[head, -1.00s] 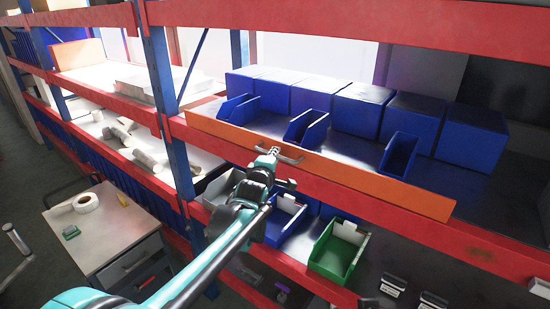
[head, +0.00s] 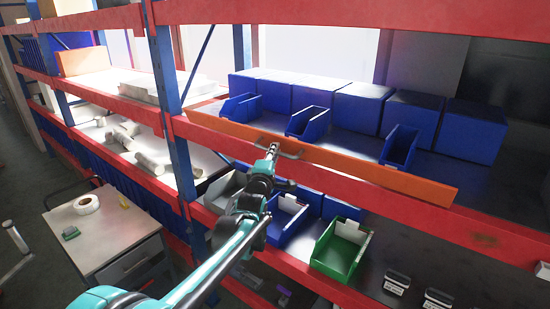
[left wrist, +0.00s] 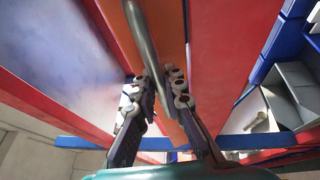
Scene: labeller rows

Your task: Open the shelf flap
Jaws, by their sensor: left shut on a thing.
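The shelf flap (head: 350,171) is a long orange board along the front of the middle shelf, with a grey bar handle (head: 291,154) on its face. My left gripper (head: 274,150) reaches up to the flap and is shut on this handle. In the left wrist view the handle (left wrist: 146,40) runs down between the two dark fingers (left wrist: 160,92), with the orange flap (left wrist: 172,60) behind it. The flap looks tilted a little outward; its exact angle is hard to tell. My right gripper is not in view.
Small blue bins (head: 308,123) and blue boxes (head: 413,118) stand behind the flap. Below are a green bin (head: 341,250) and another blue bin (head: 287,219). A blue upright (head: 170,110) rises left of the flap. A grey cabinet (head: 100,235) stands at lower left.

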